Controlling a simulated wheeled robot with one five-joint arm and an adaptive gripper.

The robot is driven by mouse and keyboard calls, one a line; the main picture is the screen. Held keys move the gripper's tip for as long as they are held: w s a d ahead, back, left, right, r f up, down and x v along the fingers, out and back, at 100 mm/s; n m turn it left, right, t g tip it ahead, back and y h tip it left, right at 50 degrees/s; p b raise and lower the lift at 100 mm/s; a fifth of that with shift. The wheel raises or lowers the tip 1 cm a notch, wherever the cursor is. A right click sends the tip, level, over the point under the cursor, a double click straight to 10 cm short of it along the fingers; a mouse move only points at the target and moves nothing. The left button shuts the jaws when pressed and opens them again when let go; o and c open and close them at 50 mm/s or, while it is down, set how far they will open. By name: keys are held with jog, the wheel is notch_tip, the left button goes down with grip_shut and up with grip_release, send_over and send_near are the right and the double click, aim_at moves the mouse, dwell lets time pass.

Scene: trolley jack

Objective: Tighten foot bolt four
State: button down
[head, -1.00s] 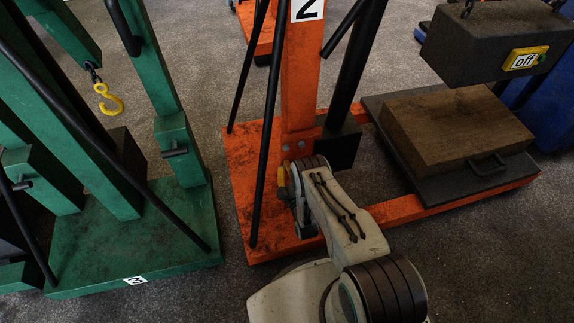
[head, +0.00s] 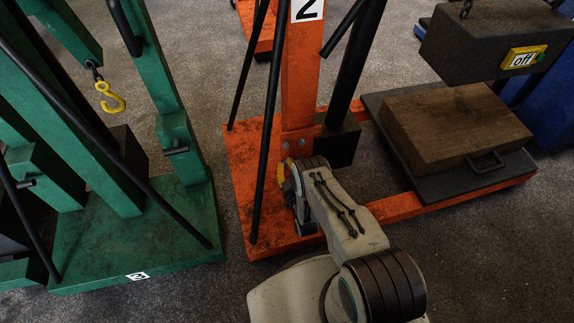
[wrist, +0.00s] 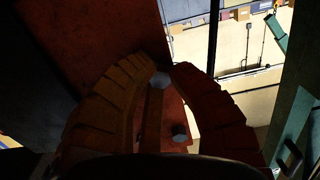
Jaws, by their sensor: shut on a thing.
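The orange jack's post (head: 300,90), marked 2, rises from an orange base; pale bolt heads (head: 301,142) show low on its front. In the head view my gripper (head: 287,168) is at the post's foot, its yellow fingers partly hidden by my wrist. A second bolt head (wrist: 180,132) shows free between the fingers, nearer the palm. I cannot tell which bolt is number four.
A green jack (head: 130,235) with a yellow hook (head: 110,98) stands at the left. Black bars slant beside the orange post.

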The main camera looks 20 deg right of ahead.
jog(key=shift+a, duration=0.1)
jog(key=c, duration=1.1)
grip_release()
jog(key=shift+c, duration=0.2)
jog(key=s, duration=0.7)
jog(key=shift+s, duration=0.2)
